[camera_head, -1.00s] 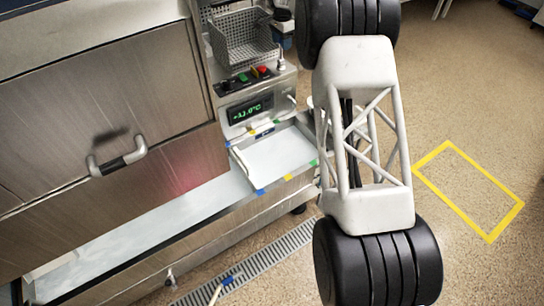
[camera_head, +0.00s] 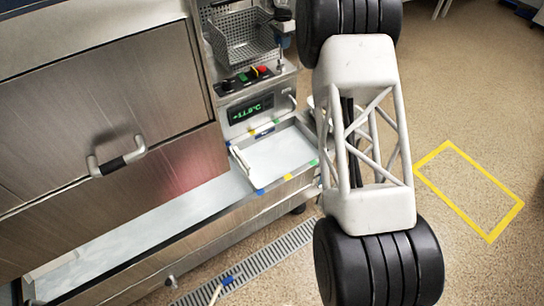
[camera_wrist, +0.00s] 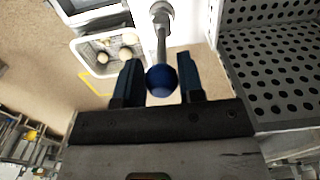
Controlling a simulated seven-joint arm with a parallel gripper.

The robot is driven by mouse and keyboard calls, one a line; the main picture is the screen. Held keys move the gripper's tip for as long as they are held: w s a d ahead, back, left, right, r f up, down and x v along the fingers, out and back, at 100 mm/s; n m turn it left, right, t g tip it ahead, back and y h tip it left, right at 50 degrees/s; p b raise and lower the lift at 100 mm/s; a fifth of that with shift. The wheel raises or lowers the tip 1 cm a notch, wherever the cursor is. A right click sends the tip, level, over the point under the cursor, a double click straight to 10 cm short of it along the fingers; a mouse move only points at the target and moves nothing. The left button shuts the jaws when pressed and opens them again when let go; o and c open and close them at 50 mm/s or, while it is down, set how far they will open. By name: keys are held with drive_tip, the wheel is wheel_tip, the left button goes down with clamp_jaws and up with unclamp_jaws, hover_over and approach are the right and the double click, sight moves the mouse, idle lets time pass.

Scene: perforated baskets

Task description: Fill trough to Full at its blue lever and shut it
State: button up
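The blue lever shows in the wrist view as a round blue knob (camera_wrist: 161,81) on a metal rod. My gripper (camera_wrist: 158,76) is open, with one dark finger on each side of the knob; gaps show on both sides. I cannot tell how deep the knob sits between the fingers. In the head view, a pale trough (camera_head: 150,232) runs along the foot of the steel machine, with a pale tray section with coloured edge marks (camera_head: 280,158) at its right end. My arm hides part of the machine's right side. The lever's setting and the fill level are unclear.
A perforated metal basket (camera_head: 245,40) stands above the control panel (camera_head: 247,79) and fills the right of the wrist view. A white container (camera_wrist: 108,62) with several pale round things lies beyond the left finger. A floor drain (camera_head: 255,262) and yellow floor outline (camera_head: 470,190) are nearby.

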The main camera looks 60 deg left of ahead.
drive_tip(key=shift+d+f, duration=0.1)
drive_tip(key=shift+d, duration=1)
drive_tip(key=shift+d+f, duration=0.3)
drive_tip(key=shift+d, duration=0.4)
drive_tip(key=shift+d+f, duration=0.1)
drive_tip(key=shift+d, duration=0.1)
drive_tip(key=shift+d+f, duration=0.4)
drive_tip(key=shift+d, duration=0.25)
idle(0.4)
